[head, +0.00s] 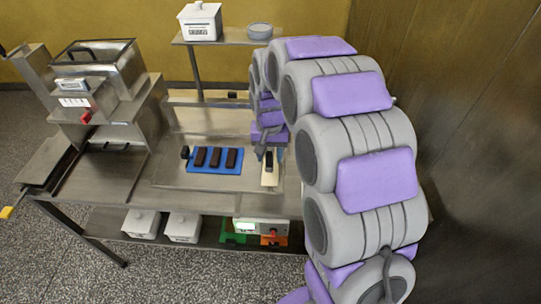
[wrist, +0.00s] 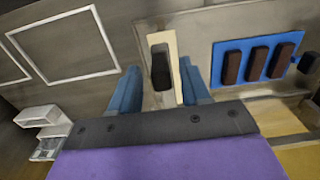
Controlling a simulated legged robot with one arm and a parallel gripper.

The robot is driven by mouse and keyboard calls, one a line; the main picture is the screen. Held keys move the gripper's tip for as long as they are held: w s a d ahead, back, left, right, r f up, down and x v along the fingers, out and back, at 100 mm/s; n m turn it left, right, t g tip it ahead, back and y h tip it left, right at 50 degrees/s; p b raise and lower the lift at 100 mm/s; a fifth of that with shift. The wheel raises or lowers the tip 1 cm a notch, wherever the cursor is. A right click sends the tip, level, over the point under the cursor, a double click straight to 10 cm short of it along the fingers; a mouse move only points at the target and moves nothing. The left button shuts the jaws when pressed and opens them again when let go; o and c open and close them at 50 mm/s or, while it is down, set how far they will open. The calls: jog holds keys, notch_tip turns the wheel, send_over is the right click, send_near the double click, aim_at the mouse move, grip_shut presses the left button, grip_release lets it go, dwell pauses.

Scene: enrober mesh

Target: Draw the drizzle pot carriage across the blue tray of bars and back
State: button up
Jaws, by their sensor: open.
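The blue tray (head: 214,171) lies on the steel table with three dark bars across it, and a small black knob (head: 185,152) stands at its left end. The tray also shows at the right of the wrist view (wrist: 219,72). A cream strip (head: 269,180) with a black block on it (wrist: 160,66) lies just right of the tray; I cannot tell whether this is the drizzle pot carriage. My gripper (wrist: 159,72) is open, its two blue fingers either side of the cream strip and black block, holding nothing that I can see. In the head view my arm partly hides this spot.
A steel machine with a hopper (head: 97,75) stands at the table's left. A pale rail (head: 205,99) runs behind the tray, with a small black block (head: 232,94) near it. A raised shelf (head: 228,38) holds a white box (head: 200,20). Bare table lies in front of the tray.

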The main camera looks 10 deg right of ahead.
jog(key=shift+a+f, duration=0.15)
jog(key=shift+a, duration=0.35)
jog(key=shift+d, duration=0.55)
jog(key=c, duration=0.3)
jog(key=shift+c, duration=0.8)
jog(key=shift+a, duration=0.3)
grip_shut()
jog(key=shift+d, duration=0.15)
